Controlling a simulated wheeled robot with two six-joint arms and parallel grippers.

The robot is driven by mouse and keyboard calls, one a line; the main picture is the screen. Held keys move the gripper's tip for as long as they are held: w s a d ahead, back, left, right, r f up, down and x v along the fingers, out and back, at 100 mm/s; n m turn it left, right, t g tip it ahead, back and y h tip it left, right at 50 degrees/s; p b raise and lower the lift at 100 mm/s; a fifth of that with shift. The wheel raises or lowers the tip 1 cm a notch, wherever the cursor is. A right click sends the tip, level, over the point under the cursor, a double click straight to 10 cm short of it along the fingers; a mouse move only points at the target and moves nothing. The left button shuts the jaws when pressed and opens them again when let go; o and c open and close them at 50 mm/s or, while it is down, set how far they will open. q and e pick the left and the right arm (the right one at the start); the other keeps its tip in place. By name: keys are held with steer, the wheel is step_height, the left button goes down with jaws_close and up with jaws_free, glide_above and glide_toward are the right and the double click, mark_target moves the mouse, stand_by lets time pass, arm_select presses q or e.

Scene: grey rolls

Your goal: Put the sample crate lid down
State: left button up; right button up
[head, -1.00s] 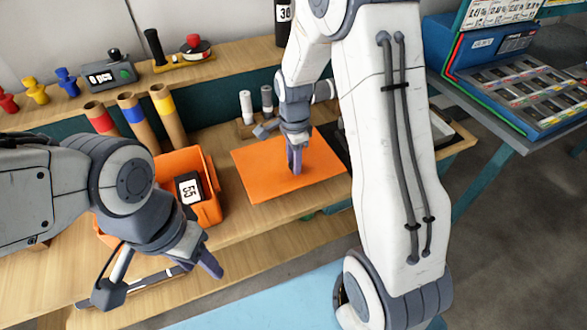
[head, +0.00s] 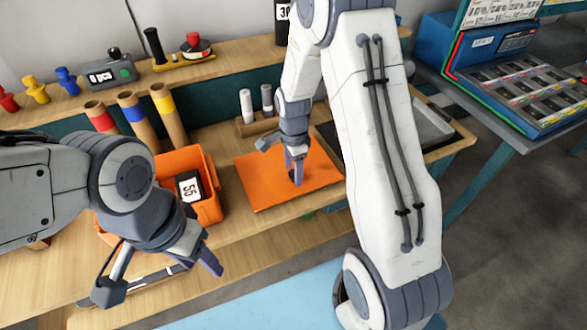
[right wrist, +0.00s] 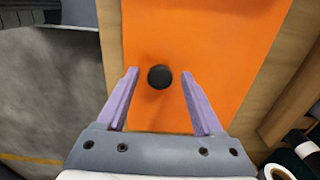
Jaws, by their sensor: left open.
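The lid (head: 262,190) is a flat orange panel with a dark round knob. It appears to lie flat on the wooden bench, close to the front edge. My right gripper (head: 296,180) is above it, fingers pointing down at the knob. In the right wrist view, the fingers of my right gripper (right wrist: 160,92) are spread, with the black knob (right wrist: 160,77) between them and a gap on each side. An orange crate (head: 208,212) with a "55" label stands left of the lid, partly hidden by my left arm. My left gripper (head: 212,266) is open and empty in front of the crate.
Cardboard tubes with red, blue and yellow bands (head: 132,112) stand behind the crate. A small wooden holder with grey rolls (head: 256,122) is behind the lid. A grey tray (head: 432,125) lies to the right, partly behind my right arm.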

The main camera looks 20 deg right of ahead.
steer(key=shift+r, duration=0.1)
step_height(320, 180, up, 12)
steer(key=s+a+r+n, duration=0.4)
steer(key=s+a+n, duration=0.5)
steer(key=a+n, duration=0.15)
steer(key=s+a+n, duration=0.2)
steer(key=s+n, duration=0.5)
steer(key=s+a+n+y, duration=0.1)
steer(key=s+a+n, duration=0.2)
steer(key=s+n, duration=0.4)
steer(key=shift+s+a+r, duration=0.15)
steer(key=shift+s+r, duration=0.2)
steer(key=shift+s, duration=0.3)
steer(key=shift+n, duration=0.25)
